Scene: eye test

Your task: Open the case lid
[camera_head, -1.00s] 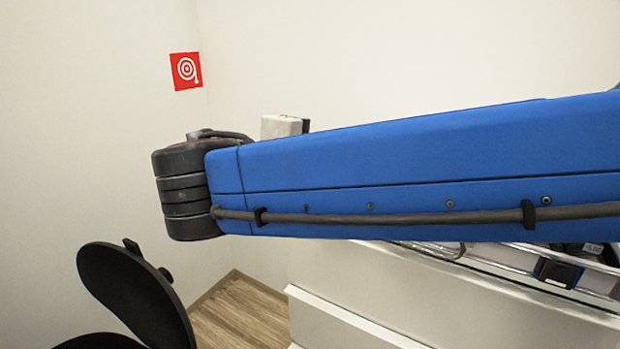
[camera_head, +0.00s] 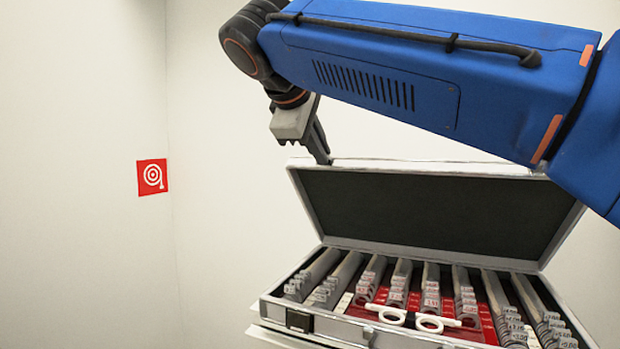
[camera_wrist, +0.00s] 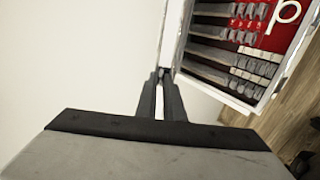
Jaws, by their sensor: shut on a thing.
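The case (camera_head: 335,329) is silver and stands open at the lower right in the head view. Its lid (camera_head: 430,212), dark inside with a pale rim, stands raised and leans back from the rear edge. My gripper (camera_head: 322,156) is shut on the lid's rim at its upper left corner. In the wrist view my gripper (camera_wrist: 162,76) has its fingers close together at the lid's pale edge (camera_wrist: 179,38). The case body (camera_wrist: 222,94) shows at the upper right there. The fingertips' exact contact is small and hard to see.
Rows of grey-handled lenses (camera_head: 462,290) fill the case around a red middle section. White ring-shaped pieces (camera_head: 430,323) lie at its front. My blue arm covers the upper right. A red sign (camera_head: 152,177) hangs on the plain wall. Wooden floor (camera_wrist: 288,98) shows beyond the case.

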